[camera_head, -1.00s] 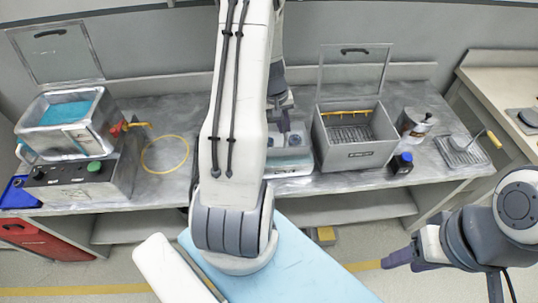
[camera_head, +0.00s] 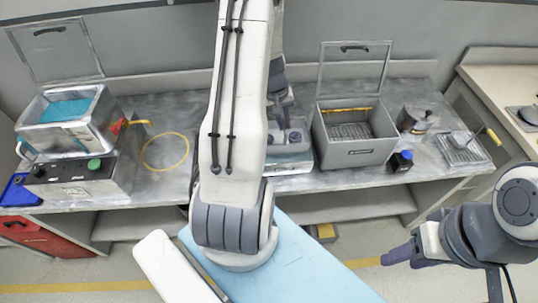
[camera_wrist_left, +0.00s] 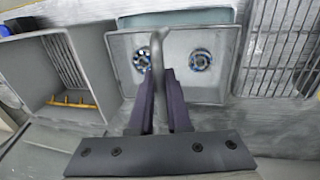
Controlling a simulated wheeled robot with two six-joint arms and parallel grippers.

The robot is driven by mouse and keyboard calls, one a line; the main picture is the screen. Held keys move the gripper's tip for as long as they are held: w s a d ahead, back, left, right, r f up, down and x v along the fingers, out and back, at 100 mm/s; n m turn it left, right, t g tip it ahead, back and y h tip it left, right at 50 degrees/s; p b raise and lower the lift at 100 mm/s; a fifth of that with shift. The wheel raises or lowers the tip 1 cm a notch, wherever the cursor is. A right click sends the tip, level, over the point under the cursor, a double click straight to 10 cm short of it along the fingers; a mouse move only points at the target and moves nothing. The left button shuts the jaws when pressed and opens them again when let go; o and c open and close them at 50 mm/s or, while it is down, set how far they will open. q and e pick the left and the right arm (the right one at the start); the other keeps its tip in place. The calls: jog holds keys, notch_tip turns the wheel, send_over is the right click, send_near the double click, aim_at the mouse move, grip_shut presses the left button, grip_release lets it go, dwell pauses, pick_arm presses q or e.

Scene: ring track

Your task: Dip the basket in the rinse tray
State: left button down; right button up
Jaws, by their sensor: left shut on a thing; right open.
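My left gripper (camera_wrist_left: 160,100) is shut on the upright handle of a small grey basket (camera_wrist_left: 202,92). The basket holds two round metallic parts with blue on them. In the head view the basket (camera_head: 296,137) shows partly from behind my left arm. It is over a shallow pale tray (camera_head: 292,167), apparently the rinse tray, whose bluish edge shows behind the basket in the wrist view (camera_wrist_left: 180,18). I cannot tell whether the basket touches the tray. My right gripper (camera_head: 396,257) is open and empty at the lower right, away from the bench.
A grey lidded box (camera_head: 355,152) with a yellow bar stands close right of the tray. A cleaner with a blue bath (camera_head: 65,110) and a yellow ring (camera_head: 165,153) are left.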

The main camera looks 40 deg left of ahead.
pick_arm(q)
jog(key=shift+r, duration=0.1)
jog(key=p+v, duration=0.3)
jog(key=v, duration=0.1)
jog(key=shift+w+d, duration=0.25)
jog(key=shift+w, duration=0.1)
dwell(0.7)
